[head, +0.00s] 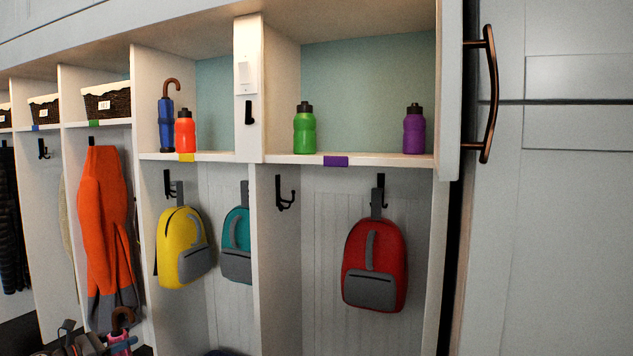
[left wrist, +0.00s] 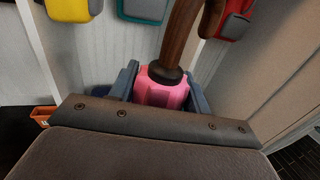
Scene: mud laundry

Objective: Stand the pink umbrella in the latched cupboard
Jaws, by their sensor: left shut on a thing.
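The pink umbrella (left wrist: 162,93) with a brown curved handle is between the two fingers of my left gripper (left wrist: 160,88), which is shut on it just below the handle. In the head view the umbrella (head: 122,341) shows at the bottom left, handle up, its lower part cut off. The cupboard (head: 437,172) appears to be the upper right compartment. A door panel (head: 449,90) with a bronze handle stands swung out at its right side, and a dark latch piece (head: 249,112) is on the left post. My right gripper is not in view.
Inside the cupboard stand a green bottle (head: 304,130) and a purple bottle (head: 414,130), with free room between them. The compartment to its left holds a blue umbrella (head: 166,125) and an orange bottle (head: 184,132). Yellow (head: 182,248), teal (head: 237,248) and red (head: 374,262) backpacks hang below.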

